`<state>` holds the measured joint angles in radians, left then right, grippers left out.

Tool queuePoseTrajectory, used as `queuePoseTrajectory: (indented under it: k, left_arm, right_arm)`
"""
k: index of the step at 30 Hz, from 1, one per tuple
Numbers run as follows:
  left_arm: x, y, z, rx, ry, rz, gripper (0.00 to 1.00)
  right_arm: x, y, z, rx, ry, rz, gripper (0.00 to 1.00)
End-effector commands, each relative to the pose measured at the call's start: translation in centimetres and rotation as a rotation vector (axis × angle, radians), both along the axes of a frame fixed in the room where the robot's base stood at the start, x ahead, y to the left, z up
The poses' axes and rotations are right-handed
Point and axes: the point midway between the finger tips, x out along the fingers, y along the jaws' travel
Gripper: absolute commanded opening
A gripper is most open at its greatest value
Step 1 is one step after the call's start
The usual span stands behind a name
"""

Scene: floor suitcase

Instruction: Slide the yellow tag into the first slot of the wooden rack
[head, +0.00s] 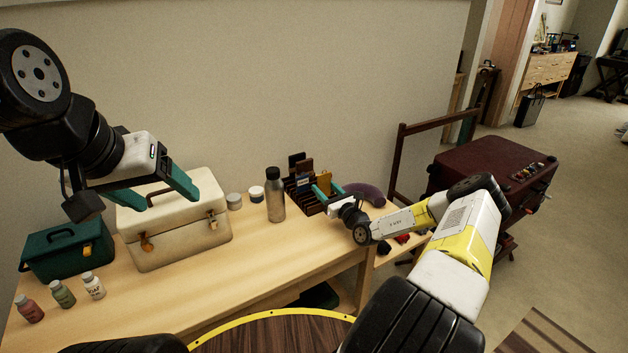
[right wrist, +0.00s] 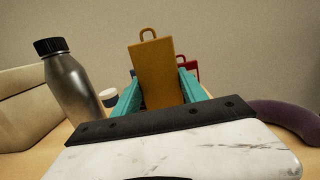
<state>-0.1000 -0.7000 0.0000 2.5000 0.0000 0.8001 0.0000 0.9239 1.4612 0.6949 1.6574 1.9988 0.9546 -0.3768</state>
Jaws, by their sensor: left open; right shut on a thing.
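The yellow tag (head: 324,181) is upright between the teal fingers of my right gripper (head: 320,194), at the wooden rack. In the right wrist view the tag (right wrist: 160,72) stands tall, its loop on top, tilted slightly, with the right gripper (right wrist: 160,88) shut on it. The dark wooden rack (head: 292,192) holds several other tags, dark, brown and blue, towards its back and left. The fingers and tag cover part of the rack, so I cannot tell whether the tag's lower end is in a slot. My left gripper (head: 168,198) is open and empty above the cream case.
A metal bottle (head: 275,195) and small white-lidded jars (head: 256,193) stand left of the rack. A purple curved object (head: 366,193) lies to its right. The cream case (head: 170,240), a green toolbox (head: 68,252) and small bottles (head: 62,293) occupy the left. The table's front middle is clear.

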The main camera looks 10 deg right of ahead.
Motion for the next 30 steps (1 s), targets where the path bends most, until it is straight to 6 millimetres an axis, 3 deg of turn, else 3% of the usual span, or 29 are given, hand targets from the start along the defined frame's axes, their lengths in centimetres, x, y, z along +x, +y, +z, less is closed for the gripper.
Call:
queuePoseTrajectory:
  k: [30]
  left_arm:
    - [0.0, 0.0, 0.0, 0.000, 0.000, 0.000, 0.72]
  right_arm:
    - [0.0, 0.0, -2.0, -0.001, 0.000, 0.001, 0.12]
